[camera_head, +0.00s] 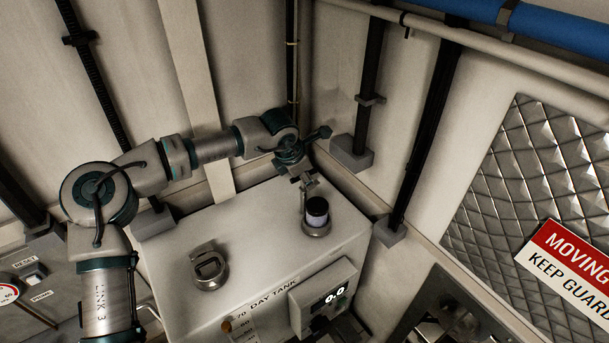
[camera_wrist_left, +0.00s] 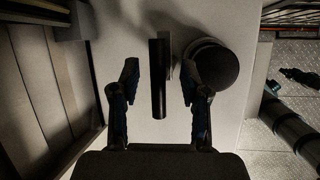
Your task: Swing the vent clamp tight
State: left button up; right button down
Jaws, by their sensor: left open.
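The vent (camera_head: 317,212) is a short cylinder with a dark top and pale band, standing on the tank's top near its back right corner. An upright clamp lever (camera_head: 304,198) stands beside it on the left. In the left wrist view the lever is a dark bar (camera_wrist_left: 158,78), and the vent's dark round top (camera_wrist_left: 214,66) lies right of it. My left gripper (camera_head: 303,178) is above the lever. Its fingers (camera_wrist_left: 160,88) are open, one on each side of the bar, with gaps visible. The right finger overlaps the vent top's edge. My right gripper is out of view.
The white day tank (camera_head: 265,220) carries a round metal fitting (camera_head: 209,267) at its front left and a display box (camera_head: 322,296) on its front. Dark vertical pipes (camera_head: 432,130) and walls stand close behind. A quilted metal panel (camera_head: 530,180) is at right.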

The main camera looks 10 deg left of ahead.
pick_arm(q)
jog(key=shift+w+d+f, duration=0.1)
jog(key=shift+w+f, duration=0.1)
jog(key=shift+f, duration=0.1)
